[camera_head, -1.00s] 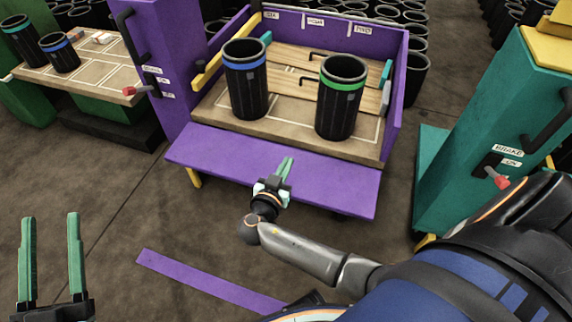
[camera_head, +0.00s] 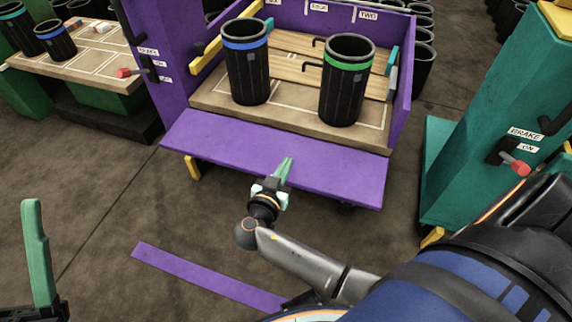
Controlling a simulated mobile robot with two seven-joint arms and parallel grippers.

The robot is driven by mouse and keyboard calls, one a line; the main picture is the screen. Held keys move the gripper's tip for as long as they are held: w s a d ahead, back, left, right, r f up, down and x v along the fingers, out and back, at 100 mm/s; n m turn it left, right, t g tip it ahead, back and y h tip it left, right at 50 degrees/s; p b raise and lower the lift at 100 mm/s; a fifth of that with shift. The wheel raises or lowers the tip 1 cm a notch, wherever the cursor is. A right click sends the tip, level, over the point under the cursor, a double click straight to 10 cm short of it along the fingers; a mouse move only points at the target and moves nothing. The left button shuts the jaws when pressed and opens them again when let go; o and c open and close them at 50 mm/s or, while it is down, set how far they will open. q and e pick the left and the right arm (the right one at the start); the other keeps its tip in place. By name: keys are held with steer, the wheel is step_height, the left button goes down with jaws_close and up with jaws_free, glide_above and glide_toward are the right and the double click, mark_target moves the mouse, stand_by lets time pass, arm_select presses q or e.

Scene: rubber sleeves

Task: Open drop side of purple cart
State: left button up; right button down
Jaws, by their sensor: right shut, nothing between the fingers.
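The purple cart (camera_head: 400,110) stands at the top middle. Its purple drop side (camera_head: 270,158) is folded down and outward along the front, so the wooden deck (camera_head: 290,117) is open toward me. A bin with a blue band (camera_head: 248,80) and a bin with a green band (camera_head: 345,95) stand upright on the deck. My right gripper (camera_head: 286,165) is shut and empty, its fingertips over the drop side's front edge; I cannot tell if they touch it. My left gripper (camera_head: 38,250) is at the lower left, with one finger in view, nothing beside it, and the other outside the frame.
A teal cart (camera_head: 500,90) with a red-tipped brake lever (camera_head: 514,167) stands at the right. Another cart with a wooden top (camera_head: 75,75) is at the left. A purple strip (camera_head: 205,277) lies on the floor. The floor before the purple cart is otherwise clear.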

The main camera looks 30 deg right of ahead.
arm_select(q)
steer(key=shift+d+f, duration=0.1)
steer(key=shift+f, duration=0.25)
arm_select(e)
steer(key=shift+f, duration=0.25)
